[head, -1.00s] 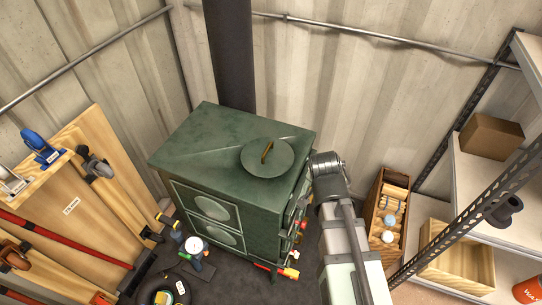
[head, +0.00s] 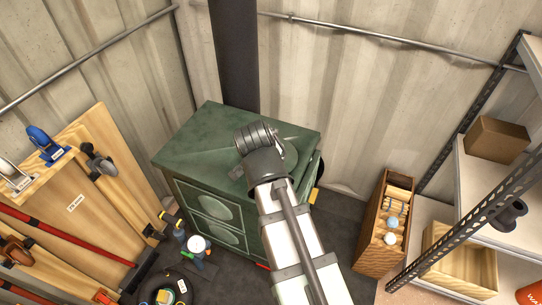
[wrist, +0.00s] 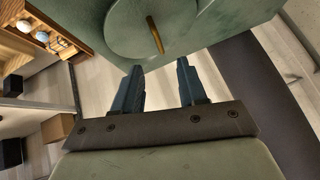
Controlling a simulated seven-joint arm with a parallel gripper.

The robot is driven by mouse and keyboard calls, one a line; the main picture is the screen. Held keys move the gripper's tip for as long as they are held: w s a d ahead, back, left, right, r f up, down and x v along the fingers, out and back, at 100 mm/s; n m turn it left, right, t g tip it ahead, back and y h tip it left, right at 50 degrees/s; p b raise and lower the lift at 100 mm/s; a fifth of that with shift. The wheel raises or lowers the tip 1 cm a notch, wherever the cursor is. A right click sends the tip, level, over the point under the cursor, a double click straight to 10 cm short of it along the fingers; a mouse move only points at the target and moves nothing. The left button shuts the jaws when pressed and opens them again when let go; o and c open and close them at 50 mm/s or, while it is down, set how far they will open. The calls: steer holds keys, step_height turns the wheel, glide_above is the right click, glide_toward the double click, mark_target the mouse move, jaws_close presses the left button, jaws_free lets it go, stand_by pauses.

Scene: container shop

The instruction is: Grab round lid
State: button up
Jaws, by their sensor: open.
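The round lid (wrist: 122,30) is a flat green disc with a brass bar handle (wrist: 155,35), lying on top of the green stove (wrist: 205,22). In the head view my arm covers most of the lid; only its right edge (head: 291,153) shows beside my wrist. My gripper (wrist: 161,76) is open, its two dark fingers apart and empty. In the wrist view the fingertips point toward the stove top, with the handle ahead between their lines and not touched. The fingers are mostly hidden in the head view.
The stove pipe (head: 234,60) rises behind the stove near the corrugated wall. A wooden tool board (head: 118,160) leans at the left.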

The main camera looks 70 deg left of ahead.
steer(key=shift+w+x, duration=0.2)
steer(key=shift+x, duration=5)
steer(key=shift+r, duration=0.1)
steer(key=shift+c, duration=0.2)
jaws_close()
